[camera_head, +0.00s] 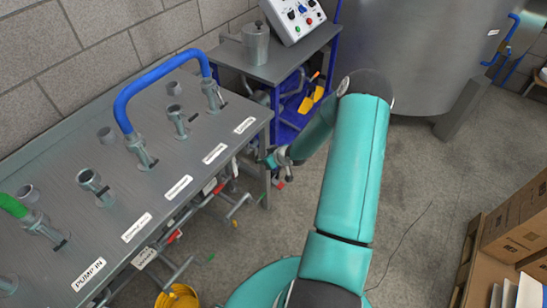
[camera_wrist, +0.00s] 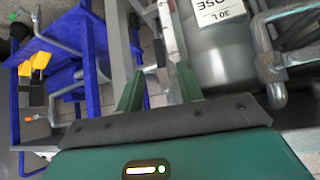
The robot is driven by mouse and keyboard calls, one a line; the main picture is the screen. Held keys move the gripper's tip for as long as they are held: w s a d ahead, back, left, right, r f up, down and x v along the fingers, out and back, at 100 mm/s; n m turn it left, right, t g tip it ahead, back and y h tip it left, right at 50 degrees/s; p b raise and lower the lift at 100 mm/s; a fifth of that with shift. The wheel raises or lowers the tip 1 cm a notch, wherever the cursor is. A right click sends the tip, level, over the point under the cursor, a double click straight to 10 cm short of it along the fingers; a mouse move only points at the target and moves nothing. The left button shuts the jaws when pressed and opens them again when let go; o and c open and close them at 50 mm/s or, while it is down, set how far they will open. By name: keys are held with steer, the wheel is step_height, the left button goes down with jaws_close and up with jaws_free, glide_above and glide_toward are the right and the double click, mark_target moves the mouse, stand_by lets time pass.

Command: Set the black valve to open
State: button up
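I cannot single out the black valve with certainty in either view. Several valves with coloured levers, such as a red lever (camera_head: 175,236), sit on pipes under the front edge of the steel bench (camera_head: 165,185). Small dark tabs show beside the pipe stubs on the bench top. My gripper (camera_head: 270,160) is beside the bench's right front corner, partly hidden by its own wrist. In the wrist view my gripper (camera_wrist: 158,85) has its two green fingers apart, with metal pipework beyond them. I see nothing clamped between them.
A blue hose (camera_head: 160,75) arches between two bench stubs. A blue trolley (camera_head: 290,105) stands behind my gripper and shows at the left of the wrist view (camera_wrist: 60,50). A large steel tank (camera_head: 420,55) is at the back. Cardboard boxes (camera_head: 515,225) stand right. Central floor is open.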

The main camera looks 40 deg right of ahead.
steer(key=v, duration=0.6)
steer(key=shift+r, duration=0.2)
steer(key=s+a+r+g+h, duration=0.2)
steer(key=a+r, duration=0.2)
steer(key=r, duration=0.9)
steer(key=s+a+r+g+h, duration=0.1)
steer(key=a+r+h, duration=0.25)
steer(key=r, duration=0.95)
steer(key=s+a+r+m+y, duration=0.1)
steer(key=s+a+r+y, duration=0.1)
steer(key=s+a+r, duration=0.4)
steer(key=s+a+r+y, duration=0.2)
steer(key=s+a+r, duration=0.5)
steer(key=s+a, duration=0.5)
steer(key=shift+s+a+r+m, duration=0.15)
steer(key=shift+s+a+m, duration=0.25)
steer(key=shift+s, duration=0.6)
